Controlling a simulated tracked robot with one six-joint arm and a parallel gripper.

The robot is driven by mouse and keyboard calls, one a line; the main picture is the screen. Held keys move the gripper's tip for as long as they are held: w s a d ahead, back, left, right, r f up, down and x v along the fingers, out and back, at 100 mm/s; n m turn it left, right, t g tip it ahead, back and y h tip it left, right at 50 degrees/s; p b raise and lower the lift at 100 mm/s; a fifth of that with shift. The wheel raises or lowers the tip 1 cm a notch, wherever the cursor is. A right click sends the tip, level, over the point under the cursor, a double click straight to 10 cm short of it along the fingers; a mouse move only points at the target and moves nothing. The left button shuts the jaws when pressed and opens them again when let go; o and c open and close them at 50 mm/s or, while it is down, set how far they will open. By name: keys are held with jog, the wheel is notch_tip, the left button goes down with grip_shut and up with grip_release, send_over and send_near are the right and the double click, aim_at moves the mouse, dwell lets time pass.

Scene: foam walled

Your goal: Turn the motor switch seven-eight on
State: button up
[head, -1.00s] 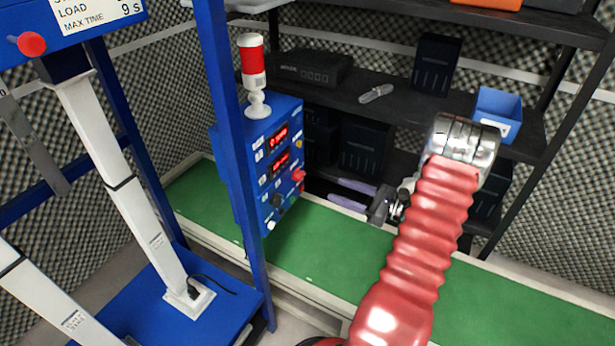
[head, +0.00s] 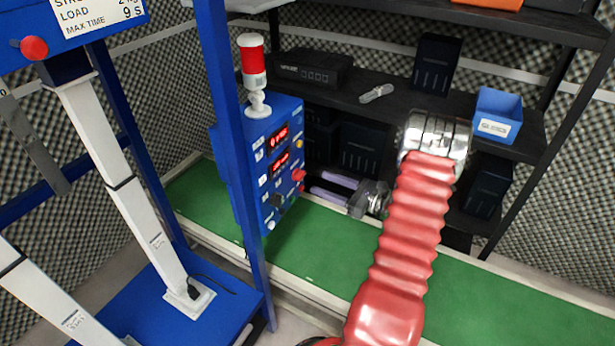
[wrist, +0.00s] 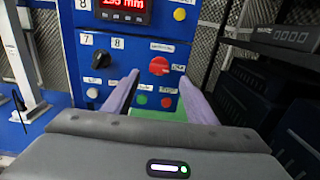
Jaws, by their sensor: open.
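The motor switch seven-eight is a black rotary knob (wrist: 101,59) below the labels 7 and 8 on a blue control box. In the head view the knob (head: 277,200) is low on the box's front. Which way its pointer faces is too small to tell. My gripper (wrist: 158,78) has two lavender fingers, apart and empty, aimed at the box. In the wrist view the knob lies left of the left finger, outside the gap. In the head view my gripper (head: 317,181) is to the right of the box, apart from it.
A red knob (wrist: 159,66) shows between and above the fingertips, with small white, green and red buttons around. A red-and-white beacon (head: 254,72) stands on the control box (head: 265,130). A blue post passes left of it. Dark shelves (head: 390,105) stand behind my arm.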

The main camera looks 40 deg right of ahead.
aim_at(303, 176)
jog(key=x, duration=0.7)
jog(key=shift+w, duration=0.15)
jog(key=shift+c, duration=0.4)
jog(key=c, duration=0.9)
jog(key=shift+d, duration=0.25)
jog(key=shift+c, duration=0.4)
jog(key=shift+a, duration=0.1)
